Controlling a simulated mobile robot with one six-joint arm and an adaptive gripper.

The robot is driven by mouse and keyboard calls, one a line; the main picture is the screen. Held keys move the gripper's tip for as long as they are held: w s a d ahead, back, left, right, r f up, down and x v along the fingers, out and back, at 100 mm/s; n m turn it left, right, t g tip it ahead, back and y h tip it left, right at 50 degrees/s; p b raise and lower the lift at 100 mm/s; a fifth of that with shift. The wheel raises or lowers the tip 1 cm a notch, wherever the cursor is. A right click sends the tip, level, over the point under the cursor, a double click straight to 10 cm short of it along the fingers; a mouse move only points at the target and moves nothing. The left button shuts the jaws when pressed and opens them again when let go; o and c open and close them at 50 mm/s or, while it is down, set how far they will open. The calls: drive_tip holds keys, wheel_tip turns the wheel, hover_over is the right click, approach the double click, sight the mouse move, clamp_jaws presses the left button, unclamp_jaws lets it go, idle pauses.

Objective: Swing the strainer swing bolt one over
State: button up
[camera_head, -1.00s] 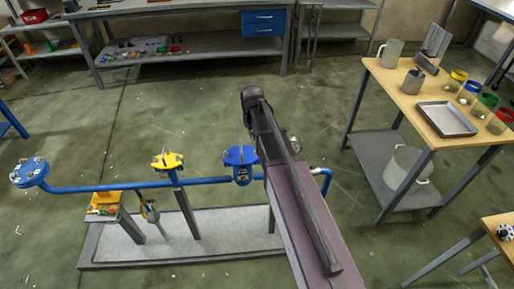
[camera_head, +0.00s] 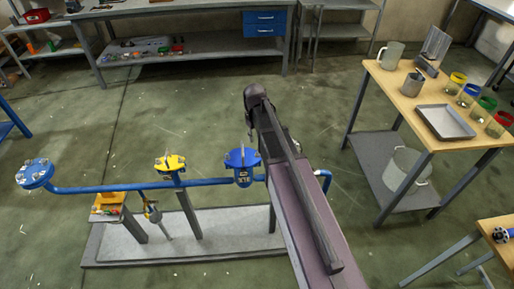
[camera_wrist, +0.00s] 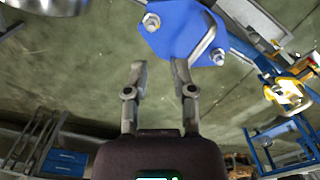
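The blue strainer (camera_head: 242,168) stands on the blue pipe at the middle of the head view, left of my arm. In the wrist view its blue cover (camera_wrist: 178,38) fills the top middle. One bolt with a metal nut (camera_wrist: 151,22) sits at the cover's left edge, another (camera_wrist: 218,57) at its right. A curved bar (camera_wrist: 207,38) runs across the cover's right side. My gripper (camera_wrist: 159,68) is open and empty. Its right fingertip is close to the cover's lower edge; contact cannot be told. The head view does not show the fingers clearly.
A yellow-topped fitting (camera_head: 170,163) and a blue end flange (camera_head: 35,173) lie left along the pipe (camera_head: 110,187). A wooden-topped table (camera_head: 405,84) with vessels and a tray stands at right. Open floor lies behind the pipe.

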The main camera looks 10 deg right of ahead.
drive_tip(key=s+m, duration=0.4)
drive_tip(key=s, duration=1.3)
drive_tip(key=shift+d, duration=0.35)
drive_tip(key=shift+d, duration=0.1)
